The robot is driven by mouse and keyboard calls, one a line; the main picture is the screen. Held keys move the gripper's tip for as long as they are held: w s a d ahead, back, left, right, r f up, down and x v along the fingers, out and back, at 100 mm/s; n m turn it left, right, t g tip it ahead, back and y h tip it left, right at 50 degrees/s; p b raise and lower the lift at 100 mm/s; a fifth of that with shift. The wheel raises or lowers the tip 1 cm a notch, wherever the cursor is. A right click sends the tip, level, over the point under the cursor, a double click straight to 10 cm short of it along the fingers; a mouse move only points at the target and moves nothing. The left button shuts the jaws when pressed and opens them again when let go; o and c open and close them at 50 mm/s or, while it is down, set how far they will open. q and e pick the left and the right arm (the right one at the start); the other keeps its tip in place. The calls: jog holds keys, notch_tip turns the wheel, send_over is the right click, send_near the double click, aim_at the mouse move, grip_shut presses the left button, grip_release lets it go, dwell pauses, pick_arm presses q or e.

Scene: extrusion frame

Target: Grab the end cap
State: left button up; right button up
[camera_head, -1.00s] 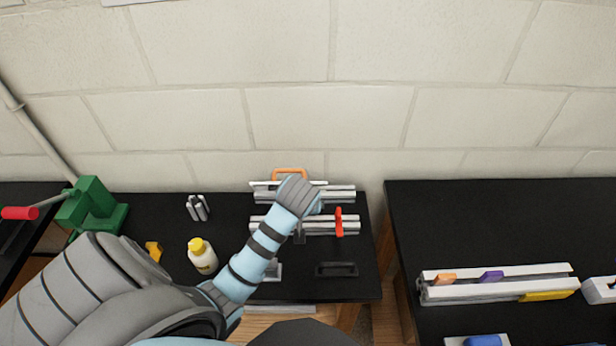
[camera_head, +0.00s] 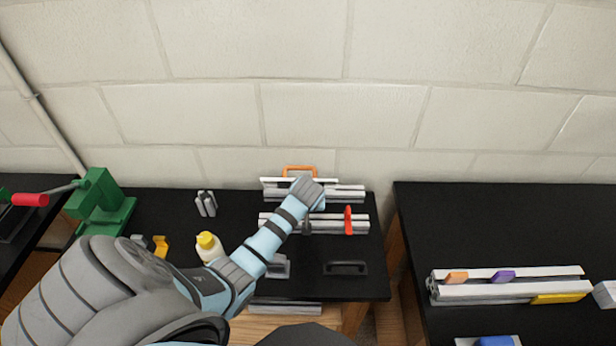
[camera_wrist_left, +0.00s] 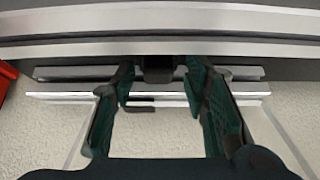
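In the head view my left arm reaches over the black table, and its wrist hides most of the left gripper (camera_head: 306,226). In the left wrist view the gripper (camera_wrist_left: 160,78) has its two dark green fingers apart. A small dark block (camera_wrist_left: 158,68) shows between the fingertips, against the edge of a grey aluminium extrusion (camera_wrist_left: 160,24). I cannot tell whether this block is the end cap, or whether the fingers touch it. No end cap shows clearly in the head view. My right gripper is out of view.
A red clamp (camera_head: 348,220) sits on the near extrusion (camera_head: 330,225). Behind it are another extrusion (camera_head: 345,192) and an orange handle (camera_head: 299,171). A yellow-capped bottle (camera_head: 208,246), a black handle (camera_head: 345,268) and a green press (camera_head: 100,200) are nearby. A second table (camera_head: 490,225) is at right.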

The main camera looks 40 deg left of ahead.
pick_arm(q)
jog(key=shift+w, duration=0.1)
jog(key=c, duration=0.6)
